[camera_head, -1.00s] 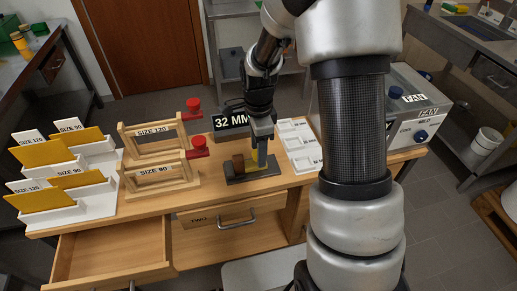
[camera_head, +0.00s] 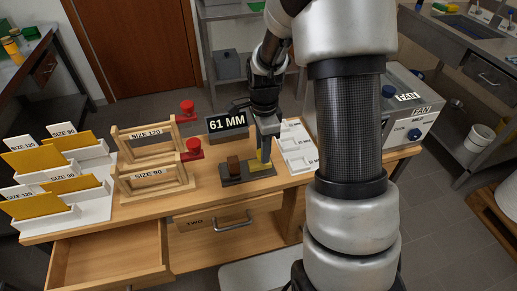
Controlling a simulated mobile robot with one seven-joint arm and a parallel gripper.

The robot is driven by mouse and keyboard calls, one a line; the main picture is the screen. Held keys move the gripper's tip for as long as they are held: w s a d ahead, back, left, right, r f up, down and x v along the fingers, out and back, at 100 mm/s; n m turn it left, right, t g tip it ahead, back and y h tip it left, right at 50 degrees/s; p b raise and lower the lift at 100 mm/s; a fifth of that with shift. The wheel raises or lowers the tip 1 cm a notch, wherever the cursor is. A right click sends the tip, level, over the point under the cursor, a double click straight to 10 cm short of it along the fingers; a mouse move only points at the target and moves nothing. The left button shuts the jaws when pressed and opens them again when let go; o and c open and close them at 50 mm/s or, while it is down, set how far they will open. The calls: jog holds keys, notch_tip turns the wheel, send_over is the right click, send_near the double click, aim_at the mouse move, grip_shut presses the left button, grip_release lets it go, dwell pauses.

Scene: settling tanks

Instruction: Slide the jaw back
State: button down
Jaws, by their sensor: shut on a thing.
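A dark grey measuring base (camera_head: 247,180) sits on the wooden bench near its front edge. A brown block (camera_head: 233,165) stands on its left part. The yellow jaw (camera_head: 258,166) is on its right part, with a gap between jaw and block. My gripper (camera_head: 265,157) reaches down from above and is shut on the yellow jaw; its fingers partly hide the jaw. A dark display (camera_head: 228,122) behind the base reads "61 MM".
Wooden frames marked SIZE 120 (camera_head: 146,133) and SIZE 90 (camera_head: 150,176) stand to the left, with red knobs. White racks with yellow plates (camera_head: 42,206) are farther left. A white compartment tray (camera_head: 300,158) lies close right of my gripper. A drawer (camera_head: 110,255) stands open below.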

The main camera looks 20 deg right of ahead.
jog(key=shift+d, duration=0.2)
jog(key=c, duration=1.3)
grip_release()
jog(key=shift+d, duration=0.1)
jog(key=shift+c, duration=0.2)
notch_tip(320, 180, up, 18)
jog(key=p, duration=0.1)
jog(key=shift+f, duration=0.25)
jog(key=s+a+r+n+t+p, duration=0.1)
jog(key=s+r+n+t+p, duration=0.1)
jog(key=s+r+n, duration=0.5)
jog(key=s+a+r+n+t+p, duration=0.2)
jog(key=s+r+n, duration=0.4)
jog(key=s+n, duration=0.5)
jog(key=shift+s+a+r+t+p, duration=0.35)
jog(key=shift+s+t+p, duration=0.4)
jog(key=shift+p, duration=0.3)
